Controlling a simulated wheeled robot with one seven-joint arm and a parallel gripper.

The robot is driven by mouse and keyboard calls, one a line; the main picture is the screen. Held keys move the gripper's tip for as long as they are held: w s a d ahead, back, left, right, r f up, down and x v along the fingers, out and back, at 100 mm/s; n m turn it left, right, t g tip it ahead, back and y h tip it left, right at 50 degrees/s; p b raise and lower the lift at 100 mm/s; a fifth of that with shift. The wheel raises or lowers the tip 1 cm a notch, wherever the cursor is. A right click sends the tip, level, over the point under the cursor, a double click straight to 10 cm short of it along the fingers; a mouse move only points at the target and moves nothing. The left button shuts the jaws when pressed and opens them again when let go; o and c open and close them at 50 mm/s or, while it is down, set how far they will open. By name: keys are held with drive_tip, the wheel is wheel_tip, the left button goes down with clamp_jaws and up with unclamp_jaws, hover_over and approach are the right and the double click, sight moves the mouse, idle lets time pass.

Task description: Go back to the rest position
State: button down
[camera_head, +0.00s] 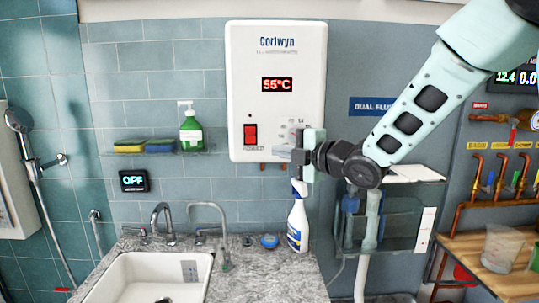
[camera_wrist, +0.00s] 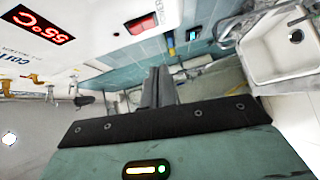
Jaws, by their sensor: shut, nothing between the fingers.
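My gripper (camera_head: 284,154) is raised in front of the white water heater (camera_head: 278,110), at its lower right part, beside the dial. Its fingers point left in the head view. In the wrist view the two fingers of my gripper (camera_wrist: 158,86) are together with nothing between them. The heater's display (camera_head: 284,84) reads 55°C. Its red switch (camera_head: 251,134) is left of my gripper and also shows in the wrist view (camera_wrist: 141,25). I cannot tell whether the fingers touch the heater.
Below are a white spray bottle (camera_head: 297,226) and a stone counter (camera_head: 262,280) with a sink (camera_head: 150,280). A shelf (camera_head: 150,153) holds a green soap bottle (camera_head: 191,133) and sponges. Copper pipes (camera_head: 500,175) and a wooden bench (camera_head: 480,250) are at right. A small display (camera_head: 133,181) reads OFF.

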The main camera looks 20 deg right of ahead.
drive_tip(key=shift+s+d, duration=0.25)
drive_tip(key=shift+s, duration=0.3)
drive_tip(key=s+a+f+m+g+h, duration=0.4)
drive_tip(key=s+a+f+m+g, duration=0.3)
drive_tip(key=s+a+f+m, duration=0.4)
drive_tip(key=s+f+m+g+h, duration=0.1)
drive_tip(key=s+f+g, duration=0.2)
drive_tip(key=s, duration=0.8)
drive_tip(key=s+f+m+g+h, duration=0.2)
drive_tip(key=s+g, duration=0.3)
drive_tip(key=s, duration=0.7)
drive_tip(key=shift+a+f+m, duration=0.3)
drive_tip(key=shift+a+f, duration=0.15)
drive_tip(key=shift+f, duration=0.15)
